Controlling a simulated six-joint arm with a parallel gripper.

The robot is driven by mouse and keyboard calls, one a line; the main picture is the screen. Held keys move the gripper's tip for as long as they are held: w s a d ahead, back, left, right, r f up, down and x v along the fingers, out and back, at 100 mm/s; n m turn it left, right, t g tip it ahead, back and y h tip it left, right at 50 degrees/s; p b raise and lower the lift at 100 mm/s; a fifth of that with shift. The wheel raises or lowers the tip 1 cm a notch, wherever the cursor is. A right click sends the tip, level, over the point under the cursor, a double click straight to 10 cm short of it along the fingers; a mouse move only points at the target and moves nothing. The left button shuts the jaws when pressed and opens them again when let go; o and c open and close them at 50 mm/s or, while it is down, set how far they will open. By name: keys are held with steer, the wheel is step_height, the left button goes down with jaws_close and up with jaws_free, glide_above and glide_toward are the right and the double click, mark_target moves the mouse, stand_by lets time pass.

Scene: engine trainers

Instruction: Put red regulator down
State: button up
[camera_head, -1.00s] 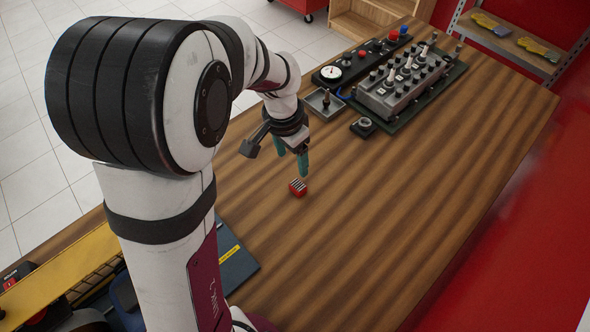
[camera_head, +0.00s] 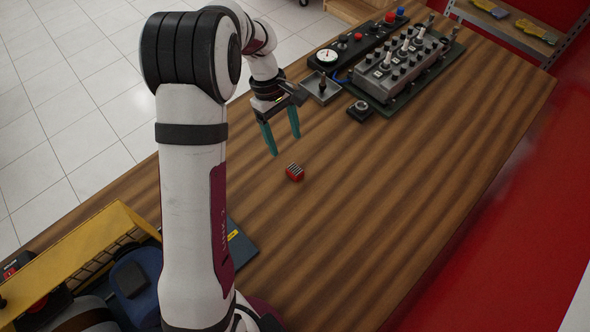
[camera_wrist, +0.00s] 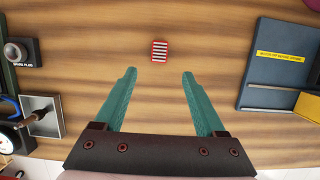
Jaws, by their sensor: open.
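The red regulator (camera_head: 294,172) is a small red block with a dark, light-striped ribbed top. It sits on the bare wooden table (camera_head: 370,200), and it also shows in the wrist view (camera_wrist: 160,51), just beyond the fingertips. My gripper (camera_head: 284,143) has two teal fingers spread wide apart with nothing between them. It is above the table, behind and slightly left of the regulator in the head view, apart from it. In the wrist view my gripper (camera_wrist: 159,72) points toward the regulator, which lies roughly centred between the finger lines.
A grey engine block trainer (camera_head: 400,68) on a green base stands at the back, beside a gauge panel (camera_head: 328,57). A metal tray (camera_head: 322,88) and a small dark fixture (camera_head: 361,110) sit nearer. A blue folder-like item (camera_wrist: 281,66) lies right in the wrist view. The table around the regulator is clear.

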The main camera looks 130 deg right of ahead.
mark_target(294, 168)
steer(key=x, duration=1)
steer(key=shift+s+a, duration=0.1)
jaws_close()
